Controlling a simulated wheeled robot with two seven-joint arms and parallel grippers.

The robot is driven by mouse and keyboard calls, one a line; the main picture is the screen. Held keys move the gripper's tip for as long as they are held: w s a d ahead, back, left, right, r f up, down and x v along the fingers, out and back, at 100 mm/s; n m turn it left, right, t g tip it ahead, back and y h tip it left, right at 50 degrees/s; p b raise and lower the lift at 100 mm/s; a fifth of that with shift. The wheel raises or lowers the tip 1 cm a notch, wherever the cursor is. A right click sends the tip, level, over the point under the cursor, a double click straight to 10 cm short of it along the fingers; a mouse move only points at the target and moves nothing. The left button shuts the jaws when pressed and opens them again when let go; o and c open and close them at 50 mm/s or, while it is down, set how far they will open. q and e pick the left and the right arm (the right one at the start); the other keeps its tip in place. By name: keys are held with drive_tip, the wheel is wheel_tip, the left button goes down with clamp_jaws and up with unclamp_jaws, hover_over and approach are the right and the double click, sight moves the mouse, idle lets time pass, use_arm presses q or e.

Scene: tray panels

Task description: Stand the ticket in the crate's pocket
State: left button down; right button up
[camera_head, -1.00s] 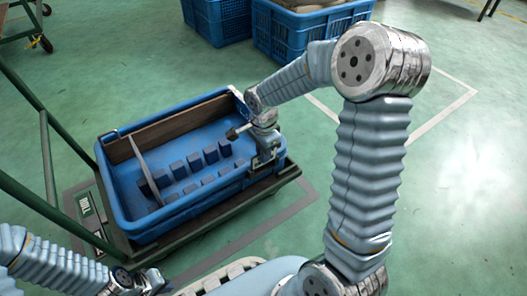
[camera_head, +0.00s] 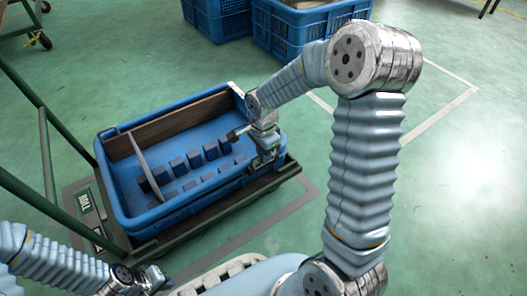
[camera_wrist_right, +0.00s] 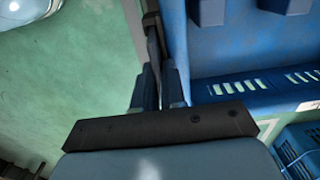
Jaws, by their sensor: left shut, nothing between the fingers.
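The blue crate (camera_head: 150,219) stands on a dark green trolley, with rows of small blue blocks inside. My right gripper (camera_head: 238,133) is at the crate's right end; the arm covers part of that wall. In the right wrist view its two fingers (camera_wrist_right: 158,92) stand on either side of a thin dark upright piece (camera_wrist_right: 152,45); I cannot tell whether it is the ticket or part of the crate, or whether they grip it. A small white patch (camera_head: 236,88) shows at the crate's far right corner. The pocket cannot be made out. My left gripper (camera_head: 158,281) is shut and empty, low in front of the crate.
A brown board (camera_head: 165,128) lines the crate's far wall, and a thin pale divider (camera_head: 146,168) crosses its left part. The trolley's green rail (camera_head: 47,165) rises at left. More blue crates (camera_head: 285,30) stand behind. The green floor at right is open.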

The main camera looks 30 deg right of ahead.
drive_tip(key=o, duration=0.5)
drive_tip(key=shift+o, duration=0.2)
wheel_tip(320, 180, up, 14)
drive_tip(key=p, duration=0.4)
drive_tip(key=shift+f, duration=0.15)
